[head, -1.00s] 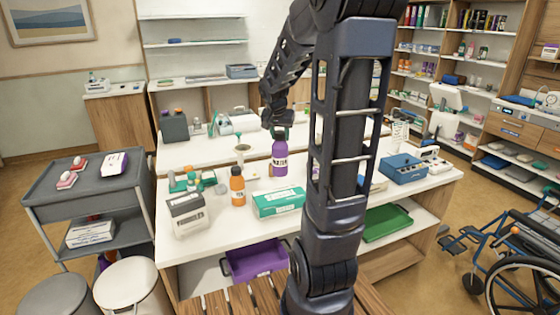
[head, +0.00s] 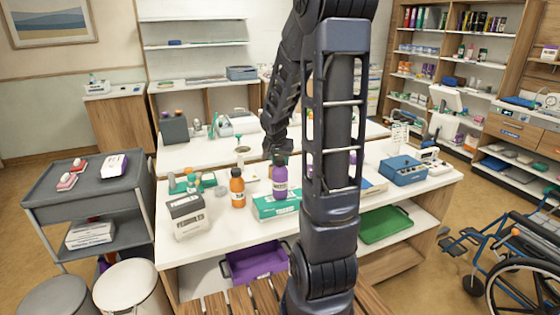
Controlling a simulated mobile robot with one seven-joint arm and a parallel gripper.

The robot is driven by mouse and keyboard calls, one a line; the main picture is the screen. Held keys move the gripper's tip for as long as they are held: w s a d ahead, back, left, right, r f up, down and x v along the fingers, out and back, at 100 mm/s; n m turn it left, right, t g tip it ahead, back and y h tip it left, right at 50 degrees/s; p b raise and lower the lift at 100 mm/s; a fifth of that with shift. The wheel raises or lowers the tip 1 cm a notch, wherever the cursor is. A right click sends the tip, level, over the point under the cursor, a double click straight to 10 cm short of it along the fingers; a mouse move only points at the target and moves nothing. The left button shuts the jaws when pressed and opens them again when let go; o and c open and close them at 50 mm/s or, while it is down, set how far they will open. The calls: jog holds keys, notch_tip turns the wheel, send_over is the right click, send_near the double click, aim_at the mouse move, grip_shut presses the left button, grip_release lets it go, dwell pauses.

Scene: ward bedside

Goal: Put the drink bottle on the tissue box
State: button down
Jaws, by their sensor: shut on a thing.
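The purple drink bottle (head: 279,182) is upright, with a pale label band. My gripper (head: 279,159) is shut on its top from above. The teal and white tissue box (head: 266,208) lies on the white table. The bottle's base overlaps the top of the box in the picture and looks at or very near its top face. I cannot tell whether they touch. The fingertips are small and dark, and the right end of the box is close to my arm.
An orange bottle (head: 237,188) stands just left of the tissue box. A grey and white device (head: 188,217) is at the table's front left. A blue case (head: 403,170) stands at the right. A purple tray (head: 257,262) and a green tray (head: 385,225) are on the shelf below.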

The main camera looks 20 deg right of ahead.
jog(key=c, duration=0.9)
grip_release()
jog(key=shift+f, duration=0.1)
jog(key=v, duration=1.1)
jog(key=s+a+r+n+y, duration=0.1)
jog(key=s+a+r+n, duration=0.1)
jog(key=s, duration=0.5)
jog(key=s+a+r+n, duration=0.1)
jog(key=s+a+n, duration=0.1)
jog(key=s, duration=0.5)
jog(key=s+a+r+n+t+y, duration=0.1)
jog(key=s+a+r+n, duration=0.1)
jog(key=s, duration=0.5)
jog(key=shift+s+a+r+n+y, duration=0.3)
jog(key=shift+s+a+r+n, duration=0.05)
jog(key=shift+n, duration=0.15)
